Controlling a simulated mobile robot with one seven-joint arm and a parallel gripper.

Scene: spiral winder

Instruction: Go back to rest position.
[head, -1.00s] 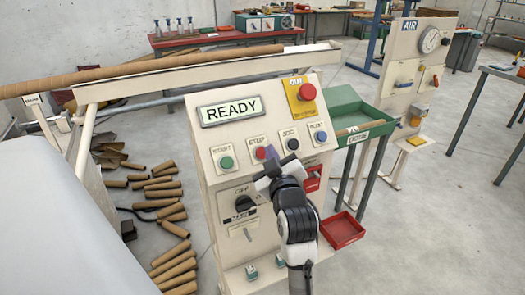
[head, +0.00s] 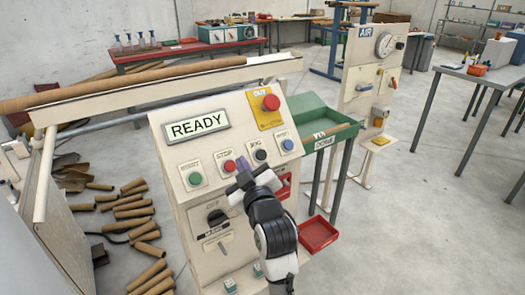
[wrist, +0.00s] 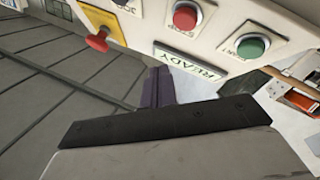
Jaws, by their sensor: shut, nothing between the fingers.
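My gripper (head: 243,170) is shut and empty in the head view. It hovers in front of the control panel (head: 205,150), around the lower edge of the row of round buttons and near the red stop button (head: 230,165). I cannot tell the exact gap to the panel. In the wrist view the closed dark fingers (wrist: 158,88) show with nothing between them, and the READY display (wrist: 190,65), a red button (wrist: 185,16) and a green button (wrist: 250,46) lie beyond them. The display (head: 197,126) reads READY in the head view too.
A long brown tube lies on the winder rail (head: 180,83) behind the panel. Cardboard tubes (head: 130,215) are scattered on the floor to the left. A green tray (head: 325,125) and a red bin (head: 318,234) stand right of the panel. The floor (head: 420,230) farther right is open.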

